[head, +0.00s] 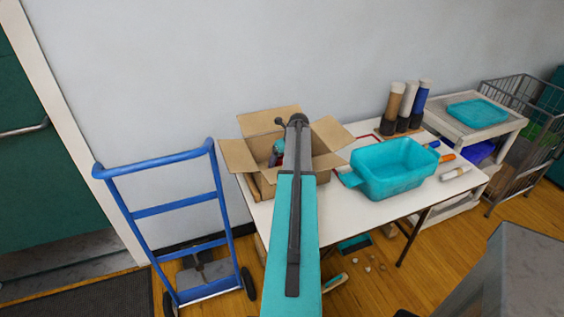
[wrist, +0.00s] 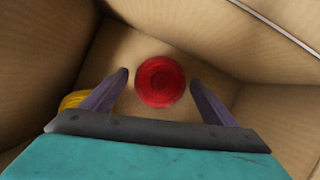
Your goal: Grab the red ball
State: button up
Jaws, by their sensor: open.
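The red ball (wrist: 160,81) lies on the bottom of the cardboard box in the wrist view, near the middle of the picture. My gripper (wrist: 162,82) is open, with one purple-grey finger on each side of the ball in that view. A gap shows between the ball and each finger. I cannot tell how far the ball is below the fingertips. In the head view my arm reaches over the open cardboard box (head: 236,156) on the white table, and hides part of its inside. A small bit of red (head: 276,160) shows in the box there.
Something yellow (wrist: 74,99) lies left of my left finger in the box. Box walls stand close around my gripper. A teal tub (head: 394,172) stands right of the box, with several tubes beyond it. A blue hand truck (head: 178,210) stands left of the table.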

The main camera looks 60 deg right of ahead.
jog(key=shift+w+d+f, duration=0.1)
jog(key=shift+w+f, duration=0.05)
jog(key=shift+f, duration=0.3)
jog(key=c, duration=1.1)
